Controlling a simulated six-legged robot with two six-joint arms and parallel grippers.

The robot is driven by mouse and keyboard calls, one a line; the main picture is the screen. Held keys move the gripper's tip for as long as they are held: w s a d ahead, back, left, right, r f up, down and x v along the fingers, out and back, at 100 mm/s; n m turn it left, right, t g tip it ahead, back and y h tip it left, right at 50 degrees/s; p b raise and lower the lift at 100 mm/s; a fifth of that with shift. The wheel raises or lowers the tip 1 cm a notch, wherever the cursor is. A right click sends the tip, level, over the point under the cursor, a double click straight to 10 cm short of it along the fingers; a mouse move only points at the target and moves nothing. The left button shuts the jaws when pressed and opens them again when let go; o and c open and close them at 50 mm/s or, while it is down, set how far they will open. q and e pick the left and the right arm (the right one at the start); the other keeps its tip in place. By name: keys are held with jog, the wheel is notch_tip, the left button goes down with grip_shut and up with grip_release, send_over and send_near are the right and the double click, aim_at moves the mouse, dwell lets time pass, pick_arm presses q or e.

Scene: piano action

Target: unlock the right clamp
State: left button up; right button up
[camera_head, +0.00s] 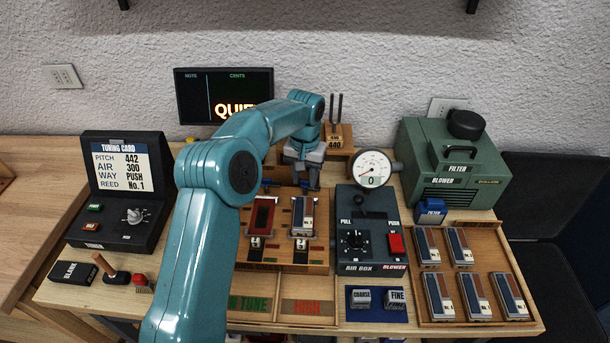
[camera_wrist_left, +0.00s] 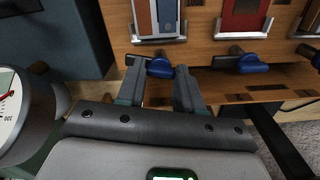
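The right clamp's blue lever knob (camera_wrist_left: 160,68) shows in the wrist view, below the blue-and-brown striped reed plate (camera_wrist_left: 157,17). My left gripper (camera_wrist_left: 160,78) is open, with its two fingers on either side of this knob; the left-hand finger is very near it, and I cannot tell if they touch. A second blue knob (camera_wrist_left: 250,64) sits below the red plate (camera_wrist_left: 243,16), outside the fingers. In the head view my left gripper (camera_head: 301,176) reaches down behind the two plates and hides most of the right clamp. My right gripper is not in view.
The air box (camera_head: 371,225) with its gauge (camera_head: 371,168) stands close to the right of the gripper. A tray (camera_head: 447,317) of reed plates is further right. A tuning fork stand (camera_head: 342,138) is behind. The control box (camera_head: 119,210) is at left.

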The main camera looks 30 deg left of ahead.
pick_arm(q)
jog(key=shift+n, duration=1.6)
jog(key=o, duration=1)
jog(key=shift+o, duration=0.2)
jog(key=shift+r, duration=0.1)
notch_tip(320, 180, up, 16)
jog(key=p, duration=0.3)
jog(key=shift+r+p, duration=0.15)
jog(key=shift+p, duration=0.2)
